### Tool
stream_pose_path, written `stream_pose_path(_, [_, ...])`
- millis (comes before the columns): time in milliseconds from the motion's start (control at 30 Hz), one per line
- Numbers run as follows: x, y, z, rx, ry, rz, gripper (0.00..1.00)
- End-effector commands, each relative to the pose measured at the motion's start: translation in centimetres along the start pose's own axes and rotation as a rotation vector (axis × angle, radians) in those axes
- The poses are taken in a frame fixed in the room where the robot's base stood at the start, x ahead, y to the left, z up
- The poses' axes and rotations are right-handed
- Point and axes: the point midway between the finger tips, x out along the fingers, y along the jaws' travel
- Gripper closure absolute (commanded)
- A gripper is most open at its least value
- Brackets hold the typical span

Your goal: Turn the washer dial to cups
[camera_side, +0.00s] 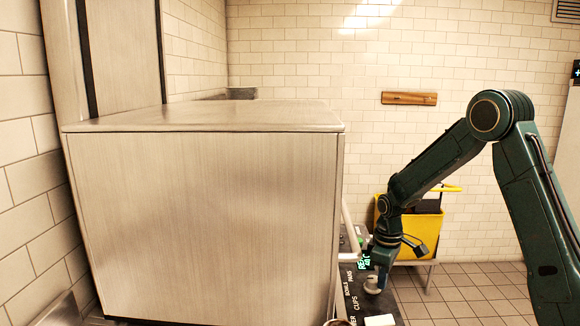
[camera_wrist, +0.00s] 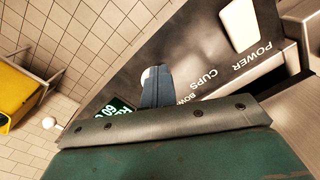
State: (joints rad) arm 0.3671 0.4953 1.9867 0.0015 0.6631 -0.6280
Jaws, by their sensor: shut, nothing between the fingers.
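The washer (camera_side: 205,225) is a large brushed-steel box at the left of the side view. Its dark control panel (camera_side: 388,305) runs along its right front, with the labels BOWLS, PANS and CUPS; the wrist view shows the CUPS label (camera_wrist: 214,78) upside down. The pale round dial (camera_side: 372,285) sits on the panel, and a bit of a pale round part, likely the dial, shows behind the fingers in the wrist view (camera_wrist: 147,76). My gripper (camera_side: 381,283) is shut and empty, right at the dial. I cannot tell whether they touch. The dial's pointer is hidden.
A white block (camera_side: 380,320) sits on the panel by the POWER label (camera_wrist: 252,48). A green-lit display (camera_wrist: 113,108) is on the other side of the dial. A pale bar (camera_side: 350,230) stands at the washer's front. A yellow cart (camera_side: 424,236) stands behind on open tiled floor.

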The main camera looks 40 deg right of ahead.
Motion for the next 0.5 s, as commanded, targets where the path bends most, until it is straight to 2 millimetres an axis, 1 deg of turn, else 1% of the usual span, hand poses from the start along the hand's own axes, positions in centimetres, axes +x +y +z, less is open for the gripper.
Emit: stream_pose_path(500, [-0.02, 0.65, -0.04, -0.002, 0.008, 0.003, 1.00])
